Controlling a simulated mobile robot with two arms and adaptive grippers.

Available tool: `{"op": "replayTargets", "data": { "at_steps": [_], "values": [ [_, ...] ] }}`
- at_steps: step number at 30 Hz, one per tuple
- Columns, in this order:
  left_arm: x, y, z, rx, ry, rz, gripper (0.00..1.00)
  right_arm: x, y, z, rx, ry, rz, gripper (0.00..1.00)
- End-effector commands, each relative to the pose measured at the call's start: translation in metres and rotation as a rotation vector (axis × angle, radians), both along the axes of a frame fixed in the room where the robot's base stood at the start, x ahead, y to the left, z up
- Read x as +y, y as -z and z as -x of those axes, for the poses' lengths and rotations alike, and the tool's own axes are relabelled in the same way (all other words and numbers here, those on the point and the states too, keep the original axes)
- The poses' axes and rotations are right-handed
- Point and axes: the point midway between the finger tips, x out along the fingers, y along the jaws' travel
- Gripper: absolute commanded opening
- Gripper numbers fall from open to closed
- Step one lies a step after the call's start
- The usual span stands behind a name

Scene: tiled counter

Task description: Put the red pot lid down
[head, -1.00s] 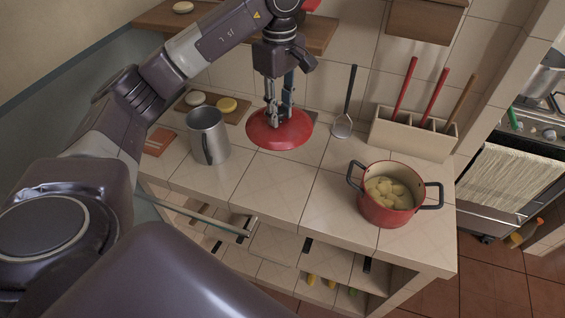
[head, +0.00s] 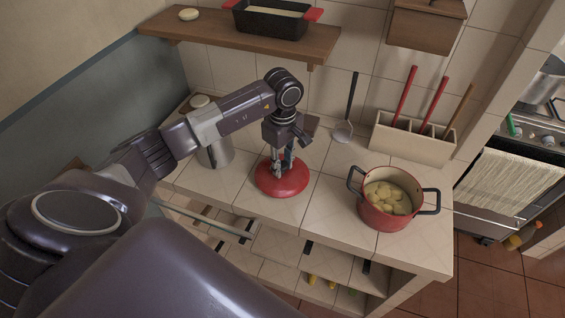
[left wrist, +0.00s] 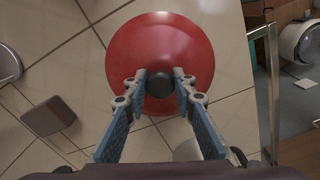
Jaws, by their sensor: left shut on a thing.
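The red pot lid (head: 282,182) is round with a dark knob and is at the middle of the counter, left of the red pot (head: 385,215). My left gripper (head: 282,168) is over it, pointing down. In the left wrist view the fingers (left wrist: 159,82) are closed around the dark knob, and the lid (left wrist: 150,35) spreads out beneath them. The lid looks level and close to the tiles; I cannot tell whether it touches them. The pot is open and holds pale potato-like pieces. My right gripper is not in view.
A metal mug (head: 215,153) stands left of the lid, partly behind my arm. A ladle (head: 345,125) leans at the back wall beside a utensil box (head: 410,140). A wall shelf (head: 240,38) carries a dark baking dish (head: 272,18). Bare tiles lie between lid and pot.

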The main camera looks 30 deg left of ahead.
Motion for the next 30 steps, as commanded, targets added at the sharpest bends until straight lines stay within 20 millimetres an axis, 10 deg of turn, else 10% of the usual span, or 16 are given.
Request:
{"op": "replayTargets", "data": {
  "at_steps": [11,12,16,30],
  "values": [
    [0.001,0.008,0.000,-0.001,0.000,-0.001,0.00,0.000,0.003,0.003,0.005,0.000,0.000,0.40],
    [0.000,0.007,0.000,-0.001,0.000,-0.001,0.26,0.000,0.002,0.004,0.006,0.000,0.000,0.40],
    [0.000,0.007,0.000,-0.001,0.000,-0.001,0.41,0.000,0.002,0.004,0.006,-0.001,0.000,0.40],
    [0.000,-0.008,-0.002,-0.007,0.002,0.000,0.42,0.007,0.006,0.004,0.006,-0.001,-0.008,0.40]
  ]
}}
